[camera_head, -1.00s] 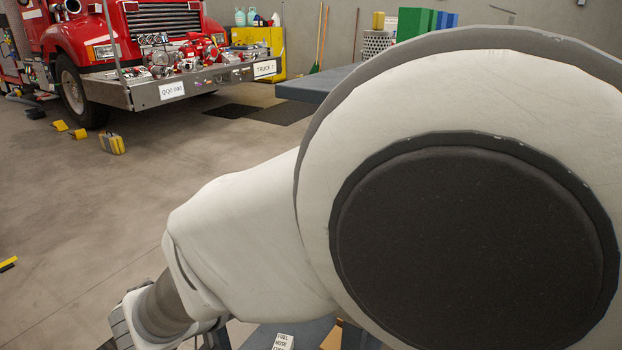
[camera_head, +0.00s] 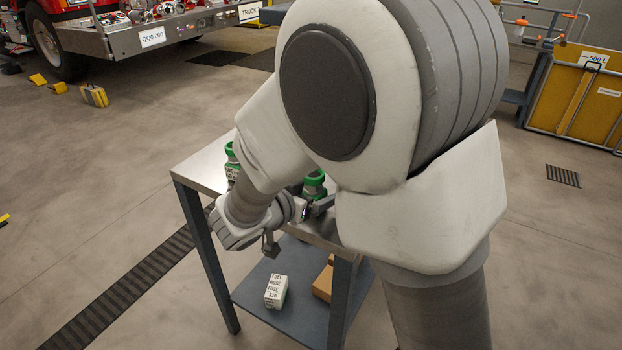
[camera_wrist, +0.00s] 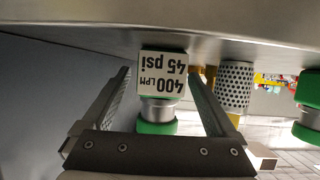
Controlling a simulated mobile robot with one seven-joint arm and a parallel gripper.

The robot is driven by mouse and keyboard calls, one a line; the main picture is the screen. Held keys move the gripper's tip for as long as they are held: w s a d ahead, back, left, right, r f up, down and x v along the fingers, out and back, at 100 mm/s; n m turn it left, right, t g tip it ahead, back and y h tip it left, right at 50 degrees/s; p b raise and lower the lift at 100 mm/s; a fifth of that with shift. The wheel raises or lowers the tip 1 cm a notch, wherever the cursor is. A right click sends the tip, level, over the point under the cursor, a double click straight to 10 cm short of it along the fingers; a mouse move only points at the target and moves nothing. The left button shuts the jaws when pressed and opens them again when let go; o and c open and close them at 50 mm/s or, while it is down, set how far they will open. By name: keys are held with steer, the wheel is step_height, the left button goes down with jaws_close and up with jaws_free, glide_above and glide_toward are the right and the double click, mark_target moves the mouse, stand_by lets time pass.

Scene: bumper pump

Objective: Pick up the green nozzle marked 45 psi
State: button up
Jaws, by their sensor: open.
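The wrist view is upside down. It shows the nozzle (camera_wrist: 157,127) with a green ring and a white label (camera_wrist: 162,74) reading "400 LPM 45 psi". My gripper (camera_wrist: 159,77) is open, one finger on each side of this nozzle, with no clear contact. In the head view, a green-topped nozzle (camera_head: 314,184) stands on the metal tabletop beside my gripper, partly hidden by my arm; its label cannot be read there. A second green-topped nozzle (camera_head: 231,149) stands further left, partly hidden; a green nozzle also shows at the wrist view's right edge (camera_wrist: 308,88).
The metal table (camera_head: 203,168) has a lower shelf (camera_head: 255,287) holding a white labelled box (camera_head: 276,291) and a brown box (camera_head: 323,284). A red truck with a metal bumper (camera_head: 180,32) stands at the back left. Floor around the table is mostly clear.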

steer(key=shift+x, duration=1.15)
jaws_close()
